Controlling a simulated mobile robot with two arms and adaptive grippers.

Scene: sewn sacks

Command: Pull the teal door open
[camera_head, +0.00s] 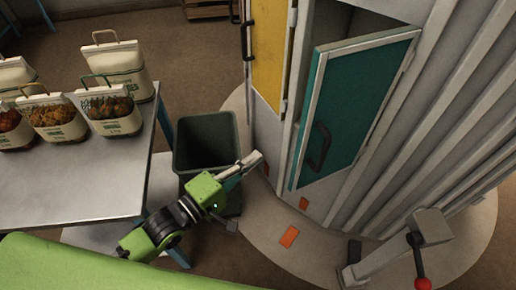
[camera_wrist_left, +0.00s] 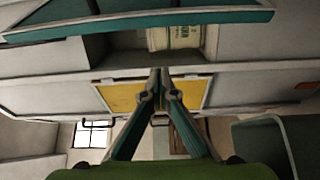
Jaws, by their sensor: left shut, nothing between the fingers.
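The teal door (camera_head: 355,105) stands ajar on the ribbed cabinet, with a dark gap showing above and to its left. Its dark bar handle (camera_head: 319,146) is on the left part of its face. My left gripper (camera_head: 254,160) is shut and empty, to the left of the handle and apart from it. In the left wrist view the shut fingertips (camera_wrist_left: 158,75) show in front of the cabinet. The teal door (camera_wrist_left: 140,22) crosses the top of that view, with a pale sack (camera_wrist_left: 175,37) in the opening behind it. My right gripper is out of view.
A yellow door (camera_head: 270,50) is left of the teal one. A dark bin (camera_head: 206,140) stands beside my left arm. A table (camera_head: 75,180) with several sacks is at left. A lever with a red knob (camera_head: 422,283) rises at lower right on the round base.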

